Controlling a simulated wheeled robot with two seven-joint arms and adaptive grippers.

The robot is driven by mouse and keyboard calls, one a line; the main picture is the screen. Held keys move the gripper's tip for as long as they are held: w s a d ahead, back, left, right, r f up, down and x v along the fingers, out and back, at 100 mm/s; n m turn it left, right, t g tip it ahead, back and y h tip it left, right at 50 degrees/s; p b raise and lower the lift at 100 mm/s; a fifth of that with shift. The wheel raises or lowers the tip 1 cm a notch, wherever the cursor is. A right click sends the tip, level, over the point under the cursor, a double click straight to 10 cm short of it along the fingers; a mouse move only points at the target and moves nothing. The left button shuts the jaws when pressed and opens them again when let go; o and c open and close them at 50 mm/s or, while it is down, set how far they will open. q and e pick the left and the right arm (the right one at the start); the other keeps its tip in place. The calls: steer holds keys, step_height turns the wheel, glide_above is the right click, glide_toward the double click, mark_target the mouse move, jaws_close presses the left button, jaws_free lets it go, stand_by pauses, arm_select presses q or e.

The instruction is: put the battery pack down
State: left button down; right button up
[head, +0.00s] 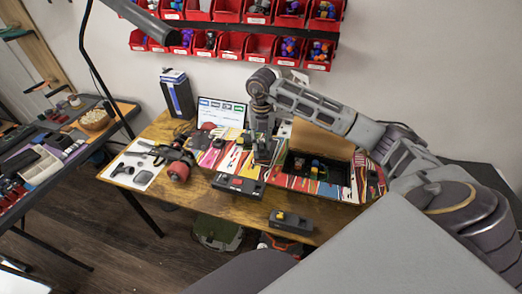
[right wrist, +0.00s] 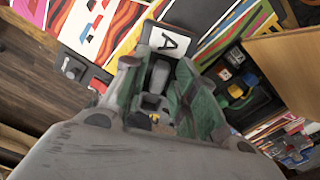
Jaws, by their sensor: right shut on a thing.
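My right gripper (head: 263,158) points down over the patterned board (head: 208,158), left of its open compartment. It also shows in the right wrist view (right wrist: 158,80), with its fingers close together. It is shut on the battery pack (right wrist: 168,40), a dark block with a white label marked "A" showing beyond the fingertips. The fingers hide most of the pack. I cannot tell whether the pack touches the board. The open compartment (head: 289,173) is dark inside and holds small yellow, blue and green parts; it also shows right of the gripper in the wrist view (right wrist: 262,105). My left gripper is not in view.
A dark device with a red part (head: 238,186) and another with a yellow part (head: 290,222) lie along the wooden table's (head: 155,128) front. A raised brown lid (head: 322,140) stands behind the compartment. A white mat with tools (head: 140,178) lies left. A screen (head: 222,113) stands behind.

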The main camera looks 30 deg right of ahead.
mark_target(261, 150)
steer(key=shift+f, duration=0.5)
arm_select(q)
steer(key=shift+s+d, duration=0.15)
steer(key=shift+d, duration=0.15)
arm_select(e)
steer(key=shift+f, duration=1.75)
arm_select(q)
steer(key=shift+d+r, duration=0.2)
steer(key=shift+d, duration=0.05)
arm_select(e)
steer(key=shift+f, duration=0.15)
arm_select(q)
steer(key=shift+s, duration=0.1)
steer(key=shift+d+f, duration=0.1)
arm_select(e)
steer(key=shift+f, duration=0.15)
